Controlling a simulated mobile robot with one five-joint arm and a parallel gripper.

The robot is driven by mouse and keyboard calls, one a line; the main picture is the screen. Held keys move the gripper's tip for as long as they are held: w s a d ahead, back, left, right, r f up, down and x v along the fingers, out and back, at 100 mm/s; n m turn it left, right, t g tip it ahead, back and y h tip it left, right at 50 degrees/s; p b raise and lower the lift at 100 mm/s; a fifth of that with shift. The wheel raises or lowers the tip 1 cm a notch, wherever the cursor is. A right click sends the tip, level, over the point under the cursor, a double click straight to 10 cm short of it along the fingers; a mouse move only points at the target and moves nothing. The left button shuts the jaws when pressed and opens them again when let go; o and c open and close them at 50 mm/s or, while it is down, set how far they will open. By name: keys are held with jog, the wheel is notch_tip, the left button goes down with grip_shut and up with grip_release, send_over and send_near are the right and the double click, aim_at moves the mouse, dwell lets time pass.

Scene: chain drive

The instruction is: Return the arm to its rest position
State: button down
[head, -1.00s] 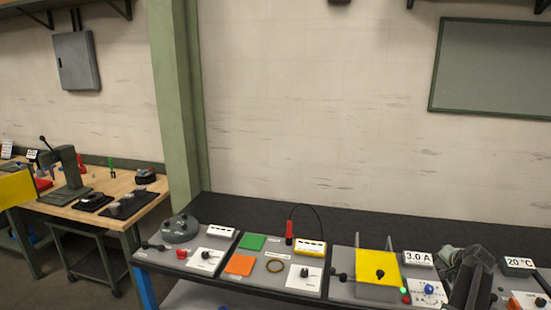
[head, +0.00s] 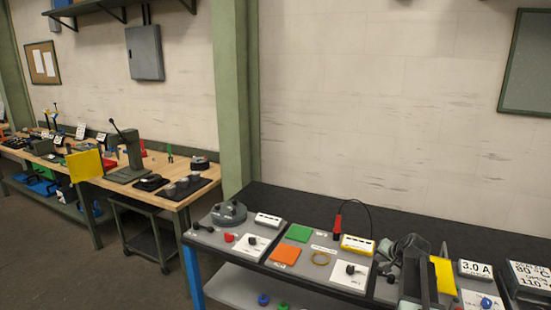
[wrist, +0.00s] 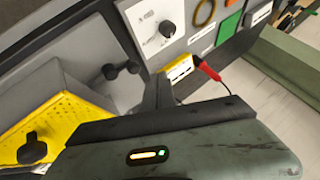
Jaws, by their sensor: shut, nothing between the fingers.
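My gripper (wrist: 160,90) is in the wrist view, its narrow dark fingers together with nothing seen between them. It is above the bench panels, between a yellow block (wrist: 50,125) and the white dial plate (wrist: 155,30). In the head view, my folded grey arm (head: 408,252) is at the lower right. It partly covers the yellow block (head: 444,275) there. How high the gripper is above the panels I cannot tell.
The dark bench (head: 300,205) carries a red probe (head: 338,227) with a black cable, a yellow meter (head: 358,245), green (head: 298,232) and orange (head: 285,255) squares, and a 3.0 A display (head: 475,268). A wooden workbench (head: 185,200) is at left.

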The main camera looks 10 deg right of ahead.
jog(key=s+a+f+n+g+y+b, duration=0.1)
jog(key=a+f+n, duration=0.15)
jog(key=a, duration=0.95)
jog(key=s+a+f+n+g+y+b, duration=0.1)
jog(key=a+f+n+g+b, duration=0.15)
jog(key=a, duration=0.95)
jog(key=a+f+n+y+b, duration=0.15)
jog(key=a+f, duration=0.25)
jog(key=a, duration=0.8)
jog(key=s+a+f+n+g+h, duration=0.2)
jog(key=s+a+f+g, duration=0.1)
jog(key=s+a, duration=0.4)
jog(key=s+d+g+h, duration=0.1)
jog(key=s+d+g, duration=0.1)
jog(key=s+d, duration=0.2)
jog(key=s, duration=0.3)
jog(key=shift+s+d, duration=0.25)
jog(key=shift+s, duration=0.15)
